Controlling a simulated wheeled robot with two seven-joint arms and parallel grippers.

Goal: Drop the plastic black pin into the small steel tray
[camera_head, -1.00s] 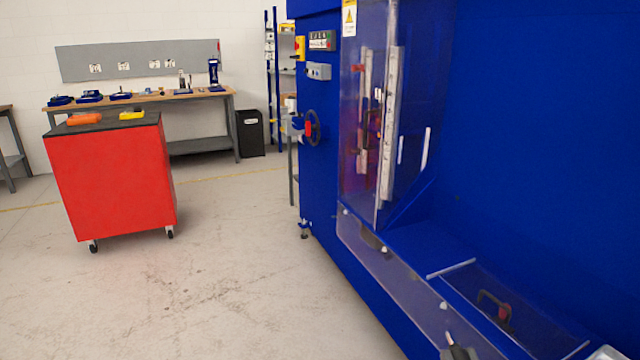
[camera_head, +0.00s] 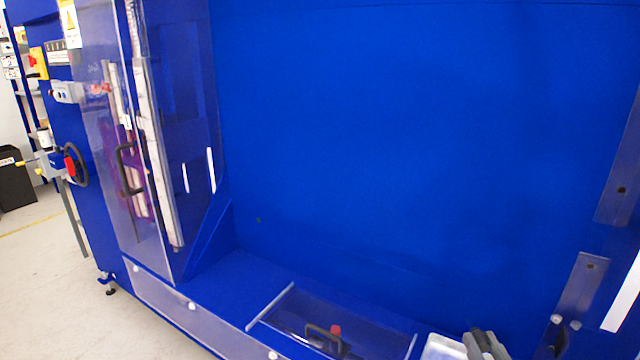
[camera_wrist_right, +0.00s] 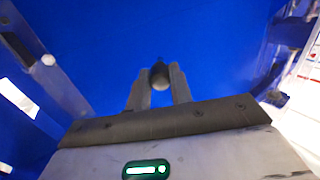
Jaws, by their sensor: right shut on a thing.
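My right gripper (camera_head: 484,343) shows at the bottom edge of the head view. In the right wrist view its two fingers (camera_wrist_right: 159,82) are shut on a small dark rounded piece, the black pin (camera_wrist_right: 159,73), with blue surface behind it. My left gripper is not in view.
The blue machine (camera_head: 400,150) fills most of the head view. A clear lid with a black handle (camera_head: 325,337) lies left of the tray. A clear upright door (camera_head: 150,150) stands at left. Clear guard panels (camera_head: 580,290) rise at right.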

